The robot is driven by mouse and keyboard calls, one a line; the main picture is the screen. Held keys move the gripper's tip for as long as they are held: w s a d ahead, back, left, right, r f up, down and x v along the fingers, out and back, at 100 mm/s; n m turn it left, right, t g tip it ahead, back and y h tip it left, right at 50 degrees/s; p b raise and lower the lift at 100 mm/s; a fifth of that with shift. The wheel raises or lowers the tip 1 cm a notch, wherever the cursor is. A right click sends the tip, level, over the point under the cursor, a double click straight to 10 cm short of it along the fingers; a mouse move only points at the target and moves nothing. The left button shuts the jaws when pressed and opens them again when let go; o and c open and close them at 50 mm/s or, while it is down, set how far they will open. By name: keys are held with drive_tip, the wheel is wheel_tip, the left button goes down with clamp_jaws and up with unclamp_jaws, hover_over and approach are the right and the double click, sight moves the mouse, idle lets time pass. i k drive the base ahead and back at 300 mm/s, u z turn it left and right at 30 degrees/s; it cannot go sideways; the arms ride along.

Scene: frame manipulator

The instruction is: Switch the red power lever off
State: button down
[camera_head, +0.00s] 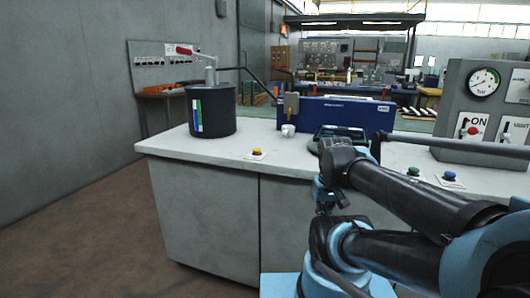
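A grey control panel (455,112) stands at the right end of the bench. A small lever with a red knob (472,130) sits on its plate under the word ON. My arm reaches in from the lower right. What seems to be my gripper (326,200) is at the arm's far end, low in front of the bench, well left of the lever and apart from it. Its fingers are too small and dark to tell whether they are open or shut.
A blue box (345,116) is behind the middle. Yellow (256,152), green (413,171) and blue (449,176) buttons line the front. A grey bar (450,143) crosses before the panel.

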sight(472, 131)
drive_tip(key=z, duration=1.45)
